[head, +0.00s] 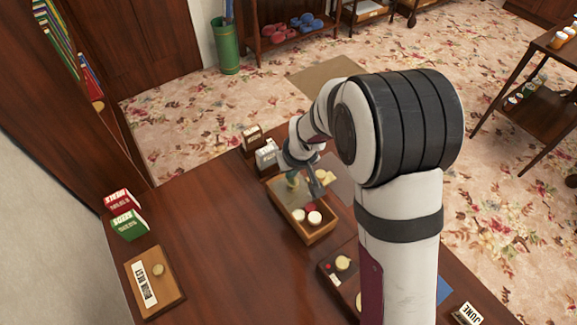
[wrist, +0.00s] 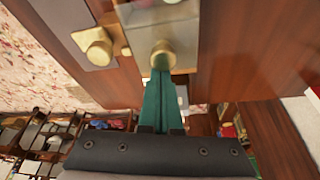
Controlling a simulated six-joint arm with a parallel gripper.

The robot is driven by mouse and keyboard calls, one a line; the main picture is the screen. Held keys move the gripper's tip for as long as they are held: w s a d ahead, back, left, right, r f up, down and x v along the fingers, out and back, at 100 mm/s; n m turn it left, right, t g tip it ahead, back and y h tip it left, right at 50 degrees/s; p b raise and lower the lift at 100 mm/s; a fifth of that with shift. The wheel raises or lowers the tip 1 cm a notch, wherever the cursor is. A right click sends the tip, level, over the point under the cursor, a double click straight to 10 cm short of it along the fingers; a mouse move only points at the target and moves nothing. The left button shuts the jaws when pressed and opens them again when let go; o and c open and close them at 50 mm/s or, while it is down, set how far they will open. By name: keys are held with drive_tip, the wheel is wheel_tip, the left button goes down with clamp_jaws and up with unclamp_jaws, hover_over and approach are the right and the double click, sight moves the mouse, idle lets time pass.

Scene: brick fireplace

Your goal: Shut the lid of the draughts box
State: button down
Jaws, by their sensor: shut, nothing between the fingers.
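A wooden box (head: 322,236) with round pale and red pieces in its near part stands on the table; it appears to be the draughts box. A greyish panel (head: 287,191), seemingly its lid, covers the far part, so the near part is open. My gripper (head: 316,186) is over the far end of the box, partly hidden by my wrist. In the wrist view its green fingers (wrist: 162,72) are together and empty, their tips at or just before a brass knob (wrist: 163,52). I cannot tell whether they touch it.
A second wooden box (head: 326,279) stands nearer, partly behind my arm. Small boxes (head: 266,154) stand beyond the gripper. A wooden plaque (head: 155,282) lies left. The table between is clear.

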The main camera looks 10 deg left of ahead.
sight(303, 191)
drive_tip(key=s+d, duration=0.5)
drive_tip(key=shift+s+d, duration=0.1)
drive_tip(key=shift+s, duration=0.1)
drive_tip(key=shift+f, duration=0.1)
drive_tip(key=w+a, duration=0.1)
drive_tip(key=w, duration=0.2)
drive_tip(key=shift+a, duration=0.35)
drive_tip(key=shift+w+a+r, duration=0.15)
drive_tip(key=shift+w+r, duration=0.15)
drive_tip(key=shift+r, duration=0.45)
drive_tip(key=v, duration=0.9)
drive_tip(key=s+d+r+m+g, duration=0.1)
drive_tip(key=s+d+m, duration=0.2)
drive_tip(key=s, duration=0.5)
drive_tip(key=s+d+r+m+g, duration=0.1)
drive_tip(key=s+d+m, duration=0.2)
drive_tip(key=s, duration=0.5)
drive_tip(key=s+d+r+m+g, duration=0.1)
drive_tip(key=s+d+r+m, duration=0.1)
drive_tip(key=s+m, duration=0.3)
drive_tip(key=s+d, duration=0.1)
drive_tip(key=s, duration=0.2)
drive_tip(key=shift+d+m, duration=0.3)
drive_tip(key=shift+d, duration=0.05)
drive_tip(key=shift+r, duration=0.15)
